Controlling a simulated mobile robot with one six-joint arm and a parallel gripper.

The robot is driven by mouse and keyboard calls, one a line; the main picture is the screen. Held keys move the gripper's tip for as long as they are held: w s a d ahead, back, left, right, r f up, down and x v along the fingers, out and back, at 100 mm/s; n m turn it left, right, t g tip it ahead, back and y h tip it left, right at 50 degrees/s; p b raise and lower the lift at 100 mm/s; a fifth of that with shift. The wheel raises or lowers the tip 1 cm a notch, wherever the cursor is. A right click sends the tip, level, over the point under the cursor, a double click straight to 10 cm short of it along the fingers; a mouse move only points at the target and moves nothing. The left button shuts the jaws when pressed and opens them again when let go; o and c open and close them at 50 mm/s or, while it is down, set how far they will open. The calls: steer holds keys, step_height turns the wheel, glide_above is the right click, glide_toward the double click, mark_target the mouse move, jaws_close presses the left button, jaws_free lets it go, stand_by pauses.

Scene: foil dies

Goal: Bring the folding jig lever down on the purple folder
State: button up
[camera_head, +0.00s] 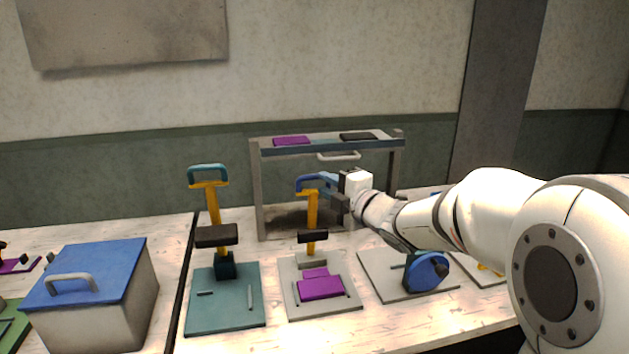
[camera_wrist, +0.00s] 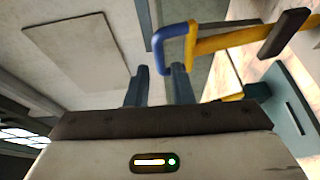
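The folding jig (camera_head: 290,275) has a grey base plate in the middle of the bench. The purple folder (camera_head: 320,287) lies on it. Its lever (camera_head: 312,210) stands upright, with a yellow arm, a dark press pad (camera_head: 310,236) and a blue handle (camera_head: 307,180) at the top. The handle also shows in the wrist view (camera_wrist: 158,55), close to the fingertips. My gripper (camera_head: 334,186) is at the right side of the handle. In the wrist view its two fingers (camera_wrist: 160,70) are apart, with the handle's bar seen between the tips. I cannot tell whether they touch it.
A teal jig (camera_head: 237,310) with a raised lever stands left. A grey jig with a blue round part (camera_head: 427,272) sits right, under my arm. A shelf frame (camera_head: 257,190) behind carries a purple and a dark piece. A blue-lidded box (camera_head: 105,310) stands far left.

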mark_target(315, 178)
steer(key=x, duration=0.6)
steer(key=shift+d+p, duration=0.1)
steer(key=shift+p, duration=0.3)
steer(key=shift+c, duration=0.3)
jaws_close()
